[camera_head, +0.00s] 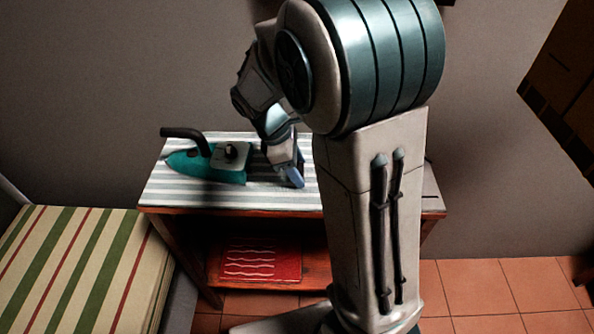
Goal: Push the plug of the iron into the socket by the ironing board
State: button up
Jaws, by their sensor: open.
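A teal iron (207,163) with a dark handle lies on the grey-and-white striped ironing surface (225,198) of a wooden table. A dark knob-like piece on a pale block (231,154) shows at the iron's right end; I cannot tell whether it is the plug. My gripper (290,176) is just right of the iron, low over the striped surface. Its fingers are hard to make out, and nothing shows held in it. My own arm hides the right part of the table. I cannot make out the socket.
A red cloth or box with wavy white lines (262,260) lies on the shelf under the table. A striped bed or bench (75,265) stands at the left. Terracotta floor (480,290) is open at the right. A dark wooden piece (570,85) is at the upper right.

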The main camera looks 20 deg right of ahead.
jog(key=c, duration=1)
jog(key=shift+w+r, duration=0.1)
jog(key=shift+r, duration=0.4)
notch_tip(320, 180, up, 4)
jog(key=shift+d+f+p, duration=0.15)
jog(key=shift+p, duration=0.25)
jog(key=s+d+r, duration=0.6)
jog(key=s+d, duration=0.1)
jog(key=d, duration=0.2)
jog(key=shift+r+p, duration=0.2)
jog(key=shift+p, duration=0.1)
